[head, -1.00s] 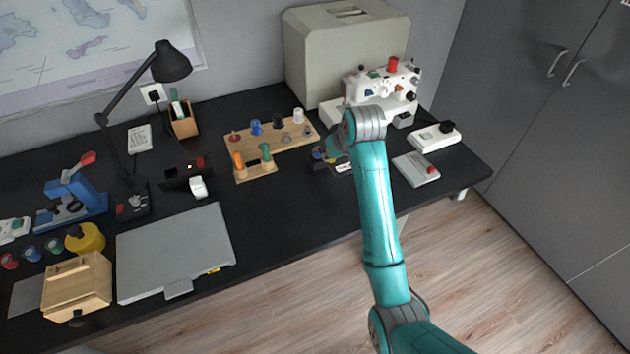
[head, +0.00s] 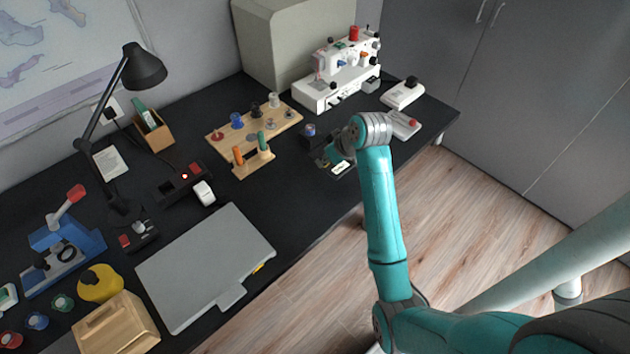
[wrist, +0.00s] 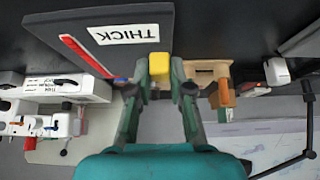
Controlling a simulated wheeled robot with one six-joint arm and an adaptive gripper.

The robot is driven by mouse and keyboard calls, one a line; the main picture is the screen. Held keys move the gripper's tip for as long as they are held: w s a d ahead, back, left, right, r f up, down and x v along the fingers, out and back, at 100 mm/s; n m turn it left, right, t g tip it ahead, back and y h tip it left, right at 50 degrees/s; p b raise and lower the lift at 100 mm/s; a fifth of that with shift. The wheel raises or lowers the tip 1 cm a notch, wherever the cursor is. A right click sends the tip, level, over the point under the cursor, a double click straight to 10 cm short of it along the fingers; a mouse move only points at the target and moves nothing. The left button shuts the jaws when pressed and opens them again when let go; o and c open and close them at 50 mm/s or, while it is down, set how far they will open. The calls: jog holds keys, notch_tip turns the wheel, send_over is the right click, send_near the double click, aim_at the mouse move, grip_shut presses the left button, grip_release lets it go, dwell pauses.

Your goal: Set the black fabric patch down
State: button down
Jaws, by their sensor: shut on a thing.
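My gripper (wrist: 159,72) is closed on a small yellow block (wrist: 159,62), which I take as the tab of the black fabric patch. Just beyond the fingertips is a dark grey panel (wrist: 103,52) with a white "THICK" label (wrist: 124,34) and a red strip along one edge. In the head view my gripper (head: 326,160) is low over the desk beside that label (head: 341,168), partly hidden by my wrist.
The black desk (head: 290,205) has a wooden spool rack (head: 225,142) left of my gripper. A grey flat board (head: 190,270) lies front left.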

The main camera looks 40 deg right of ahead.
jog(key=shift+f, duration=3.85)
jog(key=shift+f, duration=0.1)
jog(key=c, duration=1.1)
grip_release()
jog(key=shift+o, duration=0.2)
